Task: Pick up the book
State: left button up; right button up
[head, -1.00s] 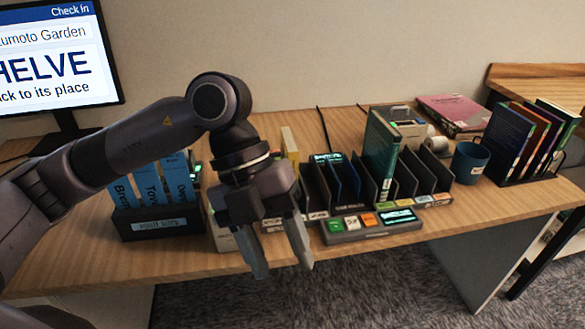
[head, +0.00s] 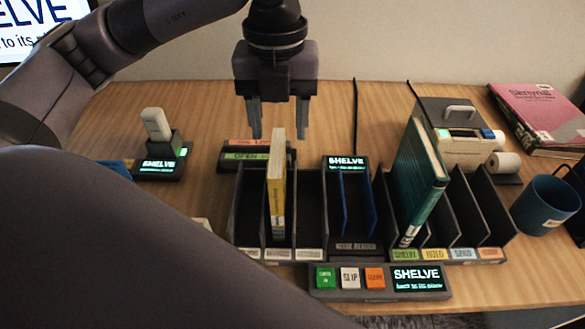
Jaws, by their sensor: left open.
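A thin yellow book (head: 277,187) stands upright in a slot of the dark rack (head: 248,215) left of centre. A thicker teal book (head: 418,195) stands leaning in a slot of the rack's right part. My left gripper (head: 279,122) points down, open and empty, with its two fingers apart to either side of the yellow book's top in the picture. I cannot tell how far the fingers are from the book in depth. My right gripper is not in view.
A button panel (head: 380,283) with a SHELVE display lies in front of the rack. A scanner on a stand (head: 160,150) is at left. A grey device (head: 455,135), a blue mug (head: 545,205) and a pink book (head: 540,115) are at right. My dark arm covers the lower left.

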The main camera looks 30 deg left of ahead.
aim_at(277, 151)
pick_arm(q)
jog(key=f, duration=0.7)
jog(key=shift+s+a, duration=0.2)
jog(key=shift+r, duration=0.1)
grip_shut()
